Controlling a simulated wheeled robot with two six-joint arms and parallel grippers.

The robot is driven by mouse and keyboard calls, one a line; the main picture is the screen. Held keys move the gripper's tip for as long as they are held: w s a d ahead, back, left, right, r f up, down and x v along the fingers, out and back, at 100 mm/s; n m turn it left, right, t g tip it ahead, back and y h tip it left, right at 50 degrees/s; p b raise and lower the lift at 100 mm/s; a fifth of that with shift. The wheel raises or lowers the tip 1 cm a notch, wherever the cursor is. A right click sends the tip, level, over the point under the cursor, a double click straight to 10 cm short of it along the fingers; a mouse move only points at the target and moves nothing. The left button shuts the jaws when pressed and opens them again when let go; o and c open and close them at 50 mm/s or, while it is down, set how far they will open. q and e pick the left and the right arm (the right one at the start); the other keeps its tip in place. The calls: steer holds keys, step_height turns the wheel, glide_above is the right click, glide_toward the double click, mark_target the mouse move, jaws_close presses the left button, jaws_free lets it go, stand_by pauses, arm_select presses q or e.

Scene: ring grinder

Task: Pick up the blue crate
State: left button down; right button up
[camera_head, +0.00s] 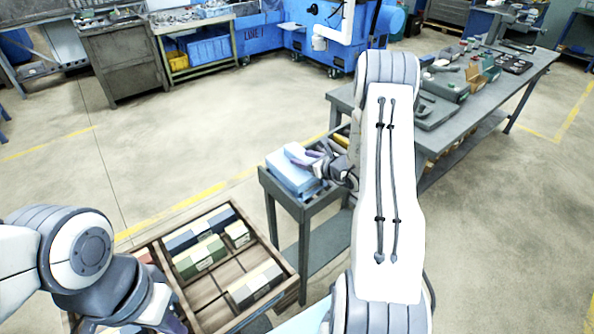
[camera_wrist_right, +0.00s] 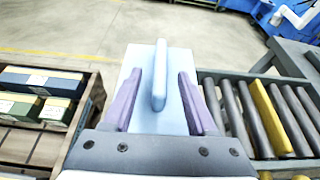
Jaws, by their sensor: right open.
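The light blue crate (camera_head: 283,177) sits on the left end of a grey roller stand in the head view. In the right wrist view the crate (camera_wrist_right: 177,62) shows its top with a raised rounded handle (camera_wrist_right: 160,75). My right gripper (camera_head: 304,160) is over the crate. Its purple fingers are open, one on each side of the handle in the right wrist view (camera_wrist_right: 160,90), with gaps between them and the handle. I cannot tell how far down they reach. My left arm is at the lower left of the head view; its fingers are out of sight.
The roller stand (camera_wrist_right: 240,115) has grey rollers and a yellow one beside the crate. A wooden tray (camera_head: 279,258) with several coloured boxes is left of the stand. A grey workbench (camera_head: 470,110) with tools stands at the right. Open floor lies behind the stand.

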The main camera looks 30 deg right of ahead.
mark_target(295, 156)
steer(key=shift+w+a+f+p, duration=0.1)
steer(key=shift+w+f+p, duration=0.05)
steer(key=shift+w+p, duration=0.2)
steer(key=p+x, duration=0.1)
steer(key=x, duration=0.2)
steer(key=shift+w+f, duration=0.15)
steer(key=shift+f, duration=0.1)
steer(key=shift+w+f, duration=0.2)
steer(key=shift+w, duration=0.15)
jaws_close()
stand_by(0.6)
steer(key=shift+r, duration=0.15)
